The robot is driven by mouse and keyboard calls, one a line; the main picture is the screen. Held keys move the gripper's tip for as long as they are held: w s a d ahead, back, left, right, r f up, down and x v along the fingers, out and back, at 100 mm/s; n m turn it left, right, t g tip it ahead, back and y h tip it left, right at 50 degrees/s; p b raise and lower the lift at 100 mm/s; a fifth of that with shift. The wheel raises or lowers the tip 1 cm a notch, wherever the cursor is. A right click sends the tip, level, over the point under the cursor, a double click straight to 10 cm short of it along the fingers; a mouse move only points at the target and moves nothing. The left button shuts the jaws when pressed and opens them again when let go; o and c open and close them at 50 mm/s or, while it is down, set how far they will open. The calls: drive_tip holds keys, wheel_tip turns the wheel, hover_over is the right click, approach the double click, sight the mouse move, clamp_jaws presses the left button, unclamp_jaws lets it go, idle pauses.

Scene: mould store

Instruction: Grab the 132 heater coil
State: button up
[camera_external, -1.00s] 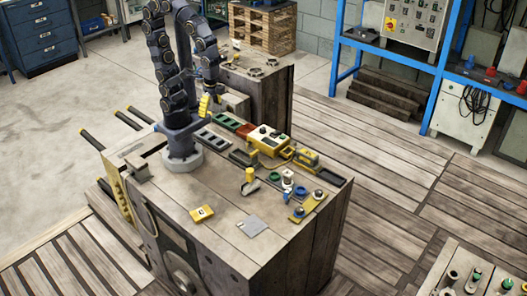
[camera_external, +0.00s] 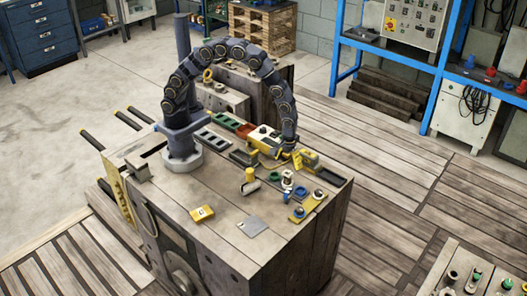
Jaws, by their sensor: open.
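My arm arches over the wooden bench block (camera_external: 225,240), and my gripper (camera_external: 284,154) is down near its back right side. The gripper is open and sits right beside the yellow control box (camera_external: 262,136) and a yellow and dark item (camera_external: 307,160). The fingers are small and overlap the yellow parts, so I cannot tell whether they touch anything. No number 132 is readable. I cannot tell which item is the heater coil. Small round parts stand in front of the gripper: a green one (camera_external: 273,177), a white and dark one (camera_external: 288,181) and a blue one (camera_external: 301,191).
A yellow plate with knobs (camera_external: 307,206) lies at the right edge. A yellow-topped upright part (camera_external: 250,181), a small yellow block (camera_external: 202,213) and a grey plate (camera_external: 251,226) lie nearer the front. Dark trays (camera_external: 216,141) line the back. The front left top is mostly clear.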

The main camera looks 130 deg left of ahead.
sight(288, 173)
wheel_tip(288, 173, down, 7)
drive_tip(key=shift+a+f, duration=0.15)
clamp_jaws()
